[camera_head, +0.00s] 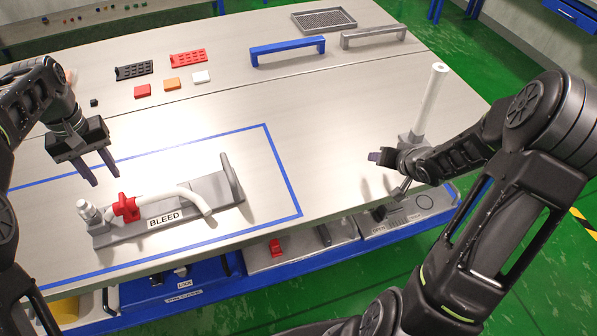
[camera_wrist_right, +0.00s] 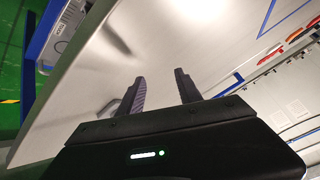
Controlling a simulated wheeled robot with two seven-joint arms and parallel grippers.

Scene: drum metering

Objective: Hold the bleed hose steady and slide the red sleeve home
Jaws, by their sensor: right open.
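The white bleed hose (camera_head: 170,193) curves over a grey fixture (camera_head: 226,195) labelled BLEED, inside a blue taped outline. The red sleeve (camera_head: 127,208) is around the hose's left end, beside a pale metal fitting (camera_head: 87,210) at the fixture's left. My left gripper (camera_head: 97,175) is open and empty, above and behind the fitting, its fingers pointing down. My right gripper (camera_head: 376,157) is to the right of the blue outline, apart from the hose. In the right wrist view its two fingers (camera_wrist_right: 160,92) are spread with nothing between them.
A white upright post (camera_head: 430,103) stands near my right arm. Blue (camera_head: 288,50) and grey handles, a mesh tray (camera_head: 323,20), racks and small coloured blocks (camera_head: 172,84) lie at the back. The table between the outline and the handles is clear. Drawers line the front edge.

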